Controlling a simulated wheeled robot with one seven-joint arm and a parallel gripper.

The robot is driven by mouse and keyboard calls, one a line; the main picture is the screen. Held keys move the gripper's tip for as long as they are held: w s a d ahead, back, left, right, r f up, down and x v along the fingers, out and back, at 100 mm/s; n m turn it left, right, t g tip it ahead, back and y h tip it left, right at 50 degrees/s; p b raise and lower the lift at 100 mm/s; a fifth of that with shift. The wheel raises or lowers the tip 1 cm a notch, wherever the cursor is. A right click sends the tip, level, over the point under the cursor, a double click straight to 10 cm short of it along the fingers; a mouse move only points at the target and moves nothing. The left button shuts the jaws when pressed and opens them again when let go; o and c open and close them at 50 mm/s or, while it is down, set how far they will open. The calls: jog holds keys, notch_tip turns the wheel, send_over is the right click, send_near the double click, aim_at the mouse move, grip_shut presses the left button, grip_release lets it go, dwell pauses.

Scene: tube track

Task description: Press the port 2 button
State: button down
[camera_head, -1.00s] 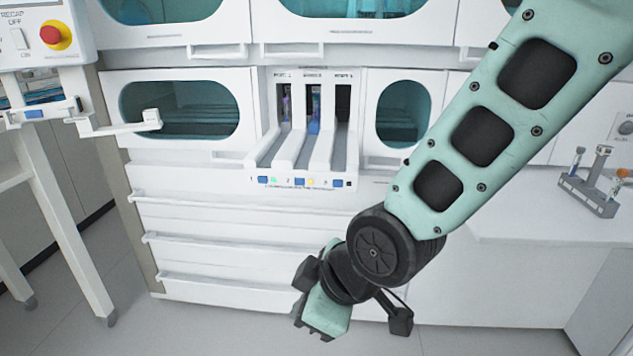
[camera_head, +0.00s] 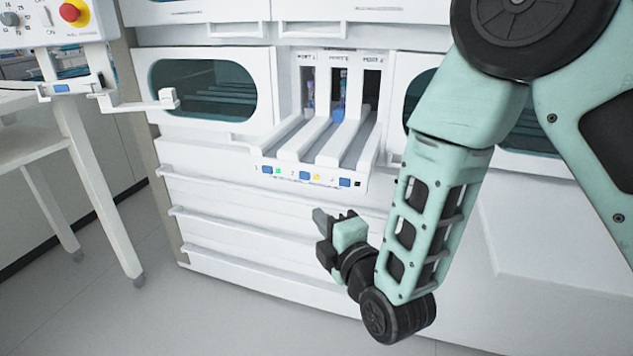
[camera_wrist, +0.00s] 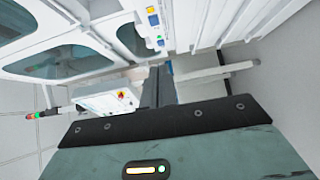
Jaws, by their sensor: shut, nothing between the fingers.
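The three-port unit (camera_head: 330,155) has three white channels sloping down to a front strip. The strip carries three blue buttons with small lights. The port 2 button (camera_head: 305,175) is the middle one, with a yellow light (camera_head: 317,177) beside it. The port 1 button (camera_head: 267,169) has a green light; the port 3 button (camera_head: 345,182) has a dark one. My gripper (camera_head: 321,222) is shut and empty, below the strip and apart from the buttons. In the wrist view, blue buttons and a yellow light show small at the top, beyond my gripper.
White drawer fronts with rail handles (camera_head: 240,224) lie below and behind my gripper. A control box with a red stop knob (camera_head: 70,11) stands on the left, with a white bracket arm (camera_head: 130,104) beneath it. A white counter (camera_head: 560,245) is on the right.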

jog(key=shift+w, duration=0.1)
dwell(0.3)
send_near(300, 176)
jog(key=w+a, duration=0.1)
jog(key=a, duration=0.3)
jog(key=w, duration=0.2)
jog(key=w+d, duration=0.1)
jog(key=w, duration=0.1)
jog(key=shift+w+d, duration=0.15)
jog(key=shift+d, duration=0.1)
